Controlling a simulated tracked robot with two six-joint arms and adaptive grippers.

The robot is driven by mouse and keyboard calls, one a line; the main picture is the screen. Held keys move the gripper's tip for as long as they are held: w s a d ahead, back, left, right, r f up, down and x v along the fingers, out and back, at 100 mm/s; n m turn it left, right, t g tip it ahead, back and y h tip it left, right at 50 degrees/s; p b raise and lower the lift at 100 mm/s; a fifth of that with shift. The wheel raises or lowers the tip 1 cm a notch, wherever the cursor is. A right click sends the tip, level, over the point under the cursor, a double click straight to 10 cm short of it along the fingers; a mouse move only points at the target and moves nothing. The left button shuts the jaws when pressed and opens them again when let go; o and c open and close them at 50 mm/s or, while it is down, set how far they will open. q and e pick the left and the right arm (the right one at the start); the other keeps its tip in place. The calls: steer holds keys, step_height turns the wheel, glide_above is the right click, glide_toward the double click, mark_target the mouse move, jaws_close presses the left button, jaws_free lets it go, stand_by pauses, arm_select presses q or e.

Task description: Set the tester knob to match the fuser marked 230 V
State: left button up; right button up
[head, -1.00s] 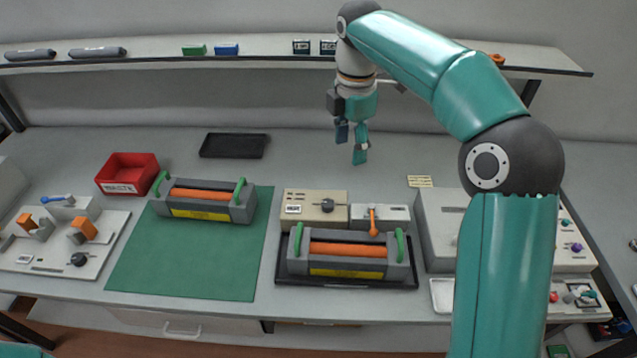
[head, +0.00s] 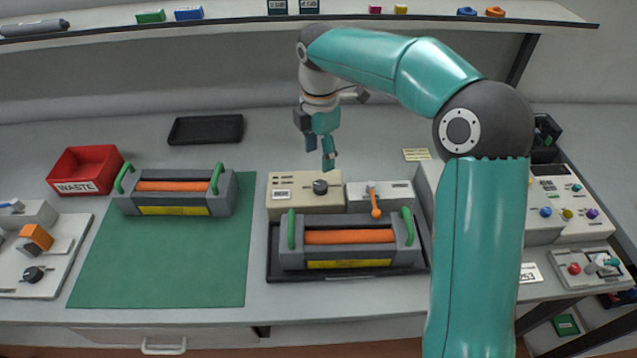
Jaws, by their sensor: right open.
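A beige tester box (head: 288,186) with a black knob (head: 320,187) on its front stands at the middle of the bench. One fuser (head: 292,257), grey with an orange roller and green handles, lies in a black tray in front of the tester. Another like it, a second fuser (head: 225,203), lies on the green mat. Both have yellow labels whose print is too small to read. My right gripper (head: 320,158) hangs above and behind the knob, fingers down, open and empty, touching nothing. My left gripper is out of view.
A grey box with an orange lever (head: 375,205) adjoins the tester on the right. A red waste bin (head: 85,172) and an empty black tray (head: 205,129) stand at the back left. My right arm covers part of the right side. The front of the green mat (head: 160,270) is clear.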

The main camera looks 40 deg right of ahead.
mark_target(320, 185)
step_height(320, 185, down, 9)
steer(key=shift+s+f, duration=0.1)
steer(key=shift+f, duration=0.05)
steer(key=shift+c, duration=0.3)
jaws_close()
